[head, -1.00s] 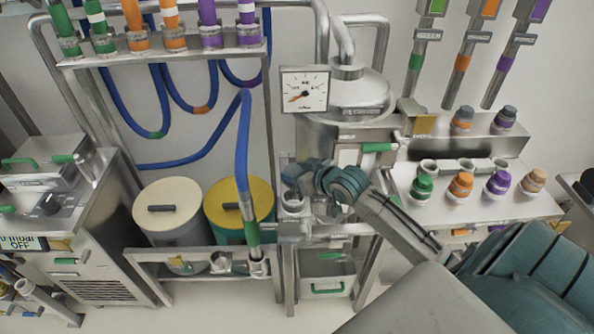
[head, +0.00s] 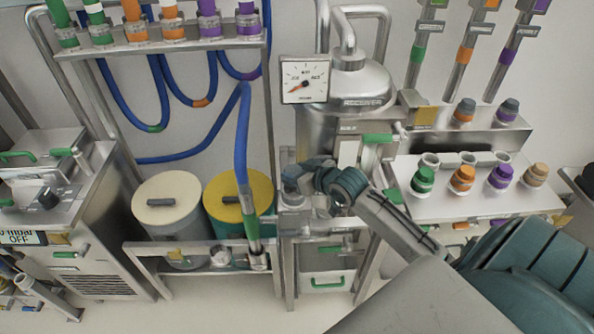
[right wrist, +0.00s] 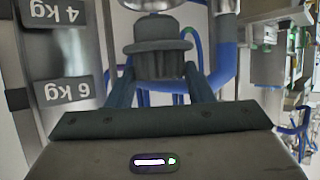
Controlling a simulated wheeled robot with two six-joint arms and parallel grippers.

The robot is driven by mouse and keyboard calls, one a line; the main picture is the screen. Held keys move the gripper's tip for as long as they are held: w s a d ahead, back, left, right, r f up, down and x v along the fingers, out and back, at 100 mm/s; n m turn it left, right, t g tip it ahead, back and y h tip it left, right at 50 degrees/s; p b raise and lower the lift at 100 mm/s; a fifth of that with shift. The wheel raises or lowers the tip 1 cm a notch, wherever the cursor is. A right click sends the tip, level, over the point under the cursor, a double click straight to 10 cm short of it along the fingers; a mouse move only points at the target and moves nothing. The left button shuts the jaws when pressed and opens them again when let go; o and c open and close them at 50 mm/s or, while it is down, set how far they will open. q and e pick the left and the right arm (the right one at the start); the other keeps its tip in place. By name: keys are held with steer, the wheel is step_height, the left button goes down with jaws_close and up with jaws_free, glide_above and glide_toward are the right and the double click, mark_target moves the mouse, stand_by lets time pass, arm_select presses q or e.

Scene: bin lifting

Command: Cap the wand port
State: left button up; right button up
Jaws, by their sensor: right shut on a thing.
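My right gripper (head: 300,174) reaches in from the right and is shut on a dark grey cap. In the right wrist view the cap (right wrist: 158,48) sits between the two fingertips, its wide brim and ribbed body showing. In the head view the cap is directly over the metal port (head: 292,199) beside the steel vessel. I cannot tell whether it touches the port's rim. A blue hose wand (head: 251,227) with a green band stands in a holder on the low rail, just left of the port. My left gripper is not in view.
The steel vessel (head: 360,90) with a pressure gauge (head: 305,80) stands behind the port. A white shelf (head: 455,204) at the right holds green, orange, purple and tan caps. Yellow (head: 250,188) and cream (head: 165,189) lidded drums stand left of the wand.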

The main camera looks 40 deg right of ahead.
steer(key=shift+f, duration=0.1)
steer(key=shift+f+b, duration=0.6)
steer(key=shift+f, duration=0.35)
steer(key=shift+s+f+b, duration=0.1)
steer(key=shift+f+b, duration=0.2)
steer(key=shift+f, duration=0.85)
stand_by(0.8)
steer(key=o, duration=1.2)
steer(key=shift+o, duration=0.2)
